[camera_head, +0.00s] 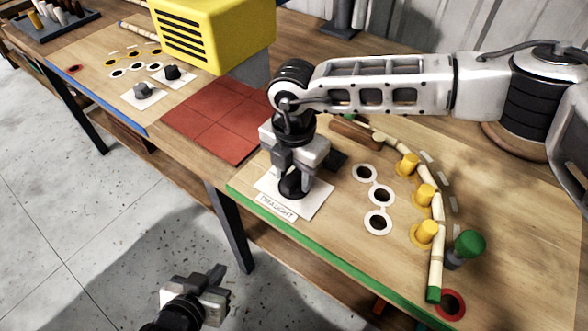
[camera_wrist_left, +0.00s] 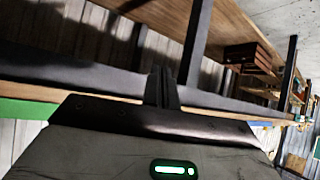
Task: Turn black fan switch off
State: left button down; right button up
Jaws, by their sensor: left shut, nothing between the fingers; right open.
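A black round knob (camera_head: 291,186), which looks like the switch, sits on a white plate (camera_head: 316,200) with a label that seems to read "DRAUGHT". My right gripper (camera_head: 294,172) is directly above the knob, pointing down, open, with its fingers at or around it. I cannot tell whether they touch it. The gripper hides part of the knob, and its turn position is not clear. My left gripper (camera_head: 221,276) is shut and empty, low in front of the table, away from the knob. In the left wrist view its fingers (camera_wrist_left: 161,88) are together, near the table's underside.
A yellow slotted box (camera_head: 213,30) stands behind a red tiled area (camera_head: 212,118). A second black knob (camera_head: 172,72) and a grey knob (camera_head: 143,91) are on the far-left table.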

grip_shut()
